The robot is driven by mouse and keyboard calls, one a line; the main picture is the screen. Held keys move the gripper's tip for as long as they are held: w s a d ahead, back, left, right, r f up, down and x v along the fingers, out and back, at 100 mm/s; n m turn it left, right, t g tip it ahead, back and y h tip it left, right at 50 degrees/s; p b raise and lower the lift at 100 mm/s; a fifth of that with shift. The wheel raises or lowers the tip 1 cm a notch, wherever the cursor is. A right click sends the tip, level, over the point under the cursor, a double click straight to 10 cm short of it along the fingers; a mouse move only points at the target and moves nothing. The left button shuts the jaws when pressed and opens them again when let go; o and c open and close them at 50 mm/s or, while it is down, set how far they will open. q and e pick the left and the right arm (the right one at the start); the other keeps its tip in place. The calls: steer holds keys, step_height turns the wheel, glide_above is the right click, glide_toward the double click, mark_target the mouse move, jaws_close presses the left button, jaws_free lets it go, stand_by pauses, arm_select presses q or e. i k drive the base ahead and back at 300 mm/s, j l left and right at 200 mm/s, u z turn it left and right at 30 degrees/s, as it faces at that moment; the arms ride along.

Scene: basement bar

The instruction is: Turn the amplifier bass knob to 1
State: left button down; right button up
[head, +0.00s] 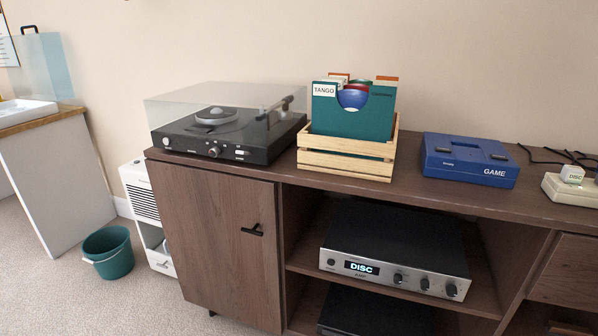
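The amplifier (395,250) sits on the open middle shelf of the dark wooden cabinet. It has a black top and a silver front panel with a lit display (361,268) reading "DISC". A row of dark knobs is on the right part of the panel, among them a left one (398,279), a middle one (424,284) and a larger right one (451,290). Their labels and pointer settings are too small to read, so I cannot tell which is bass. Neither of my grippers is in view.
On the cabinet top (270,172) stand a turntable (225,130) under a clear lid, a wooden record crate (345,160), a blue game console (470,160) and a white device (572,188). A closed door (220,245) is left of the shelf. A teal bucket (108,252) stands on the floor.

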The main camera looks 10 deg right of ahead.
mark_target(424, 285)
steer(key=z, duration=1.25)
